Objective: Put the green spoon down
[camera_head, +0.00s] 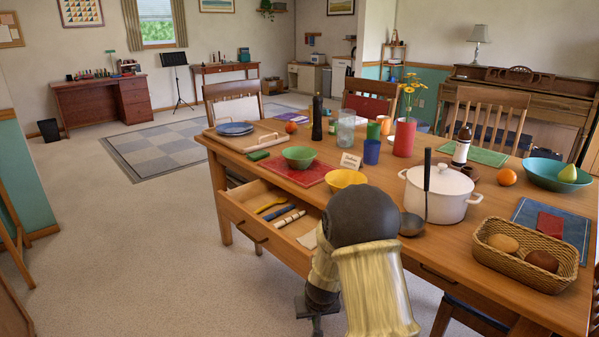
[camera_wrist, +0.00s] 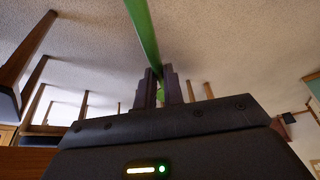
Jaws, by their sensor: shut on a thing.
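The green spoon (camera_wrist: 146,38) shows in the wrist view as a long green strip rising from between my fingers to the top edge. My gripper (camera_wrist: 161,78) is shut on it, and a bit of green shows low between the fingers. In the head view my arm hangs in front of the table, and I cannot make out the green spoon there. The wooden table (camera_head: 470,252) has an open drawer (camera_head: 240,222) at its left front. In the drawer lie a yellow utensil (camera_head: 271,204) and blue-handled items (camera_head: 283,211). My arm hides the drawer's right end.
The tabletop is crowded: a white pot (camera_head: 440,198), a wicker basket (camera_head: 525,252), a yellow bowl (camera_head: 345,179), a green bowl (camera_head: 299,157) on a red mat, and a wooden tray (camera_head: 228,145). Open carpet (camera_head: 130,240) lies left of the table.

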